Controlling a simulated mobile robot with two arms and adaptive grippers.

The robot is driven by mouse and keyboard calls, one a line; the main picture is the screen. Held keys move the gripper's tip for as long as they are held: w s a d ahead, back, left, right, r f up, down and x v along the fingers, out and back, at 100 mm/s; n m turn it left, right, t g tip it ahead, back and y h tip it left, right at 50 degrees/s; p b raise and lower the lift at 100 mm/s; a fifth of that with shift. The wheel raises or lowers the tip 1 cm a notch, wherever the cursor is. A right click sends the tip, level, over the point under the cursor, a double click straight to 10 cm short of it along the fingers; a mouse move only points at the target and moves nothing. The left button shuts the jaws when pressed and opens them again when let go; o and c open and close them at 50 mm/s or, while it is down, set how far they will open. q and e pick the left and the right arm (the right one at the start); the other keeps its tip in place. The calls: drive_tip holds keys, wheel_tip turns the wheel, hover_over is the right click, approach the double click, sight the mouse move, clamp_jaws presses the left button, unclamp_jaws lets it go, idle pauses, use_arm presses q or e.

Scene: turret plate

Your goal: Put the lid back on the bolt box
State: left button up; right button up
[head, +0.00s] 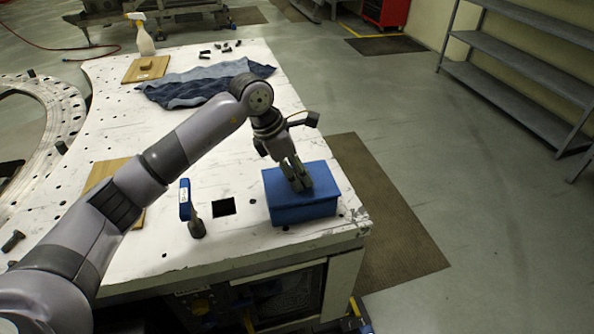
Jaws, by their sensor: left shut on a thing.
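The blue bolt box (305,214) stands near the right front corner of the white table. Its blue lid (325,177) is over the top of the box and looks roughly lined up with it. I cannot tell whether the lid is fully seated or slightly raised. My left gripper (299,184) reaches down from above and is shut on the lid near its middle. The fingers hide the part they grip. The inside of the box is hidden. My right gripper is not in view.
A crumpled blue cloth (190,88), a wooden board (147,68), a spray bottle (144,36) and several small dark parts lie farther back. The table's edge is close to the box.

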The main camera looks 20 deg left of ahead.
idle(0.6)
use_arm(q)
drive_tip(key=shift+f+b, duration=0.6)
drive_tip(key=shift+f, duration=0.1)
idle(0.4)
drive_tip(key=o, duration=1.3)
drive_tip(key=shift+r, duration=0.1)
